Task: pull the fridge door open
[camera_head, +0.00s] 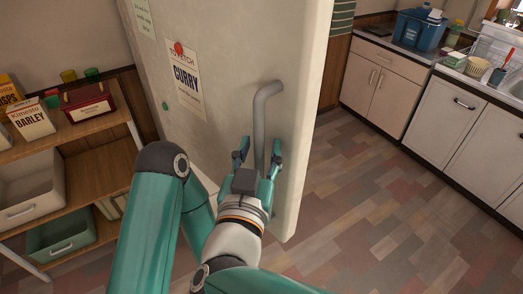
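The fridge door (222,65) is a tall pale panel left of the middle. Its grey bar handle (269,90) stands upright near the door's right edge, bent at the top; its lower end is hidden by my gripper. My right gripper (258,150) is at the lower part of the handle, with its fingers apart on either side of the bar. I see no clear grip on the bar. I cannot tell whether the door stands ajar. My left gripper is not in view.
A wooden shelf (98,122) with boxes and bins stands left of the fridge. Pale cabinets (384,85) and a counter with a blue crate (418,30) line the right back. The tiled floor (370,200) between is clear.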

